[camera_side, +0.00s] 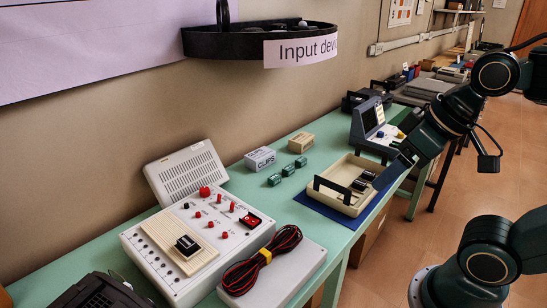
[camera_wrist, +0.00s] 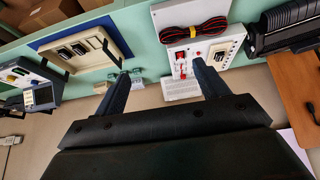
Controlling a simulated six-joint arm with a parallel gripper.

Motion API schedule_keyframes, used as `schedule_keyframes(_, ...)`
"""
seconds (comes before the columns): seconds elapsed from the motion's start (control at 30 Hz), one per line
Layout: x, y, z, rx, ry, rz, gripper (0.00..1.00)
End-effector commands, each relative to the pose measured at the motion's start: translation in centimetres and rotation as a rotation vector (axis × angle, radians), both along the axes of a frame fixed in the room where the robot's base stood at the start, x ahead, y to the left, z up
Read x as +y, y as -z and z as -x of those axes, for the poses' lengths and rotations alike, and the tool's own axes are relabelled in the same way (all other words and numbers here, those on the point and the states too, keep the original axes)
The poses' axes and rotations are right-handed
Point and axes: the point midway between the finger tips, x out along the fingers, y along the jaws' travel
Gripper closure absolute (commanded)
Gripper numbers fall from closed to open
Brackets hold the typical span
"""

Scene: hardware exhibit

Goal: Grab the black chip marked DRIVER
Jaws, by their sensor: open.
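A cream tray (camera_side: 343,205) sits on a blue mat (camera_side: 321,213) on the green bench, with a few black chips (camera_side: 361,183) inside. In the wrist view the chips (camera_wrist: 72,51) lie in the tray (camera_wrist: 118,46) at upper left. Another black chip (camera_side: 187,245) with a pale label sits on the breadboard of the white trainer box. I cannot read DRIVER on any chip. My gripper (camera_side: 384,177) is open and appears over or beside the tray's right side in the side view. In the wrist view my gripper (camera_wrist: 160,69) has its fingers wide apart with nothing between them.
The trainer box (camera_side: 193,235) and a coiled red-black cable (camera_side: 262,262) stand at the front. Small green blocks (camera_side: 288,170) and a CLIPS box (camera_side: 260,158) lie behind the tray. A blue-grey instrument (camera_side: 373,125) stands beyond it. A black shelf (camera_side: 260,43) hangs on the wall.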

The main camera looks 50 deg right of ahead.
Motion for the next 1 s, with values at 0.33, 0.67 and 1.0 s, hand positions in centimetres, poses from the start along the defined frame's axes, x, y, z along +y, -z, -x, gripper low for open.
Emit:
schedule_keyframes(0.33,0.0,-0.1,-0.1,0.001,-0.004,0.001,0.35)
schedule_keyframes(0.67,0.6,-1.7,-2.6,0.037,-0.103,0.038,0.35)
schedule_keyframes(1.0,2.6,-4.2,-9.1,0.115,-0.349,0.122,0.35)
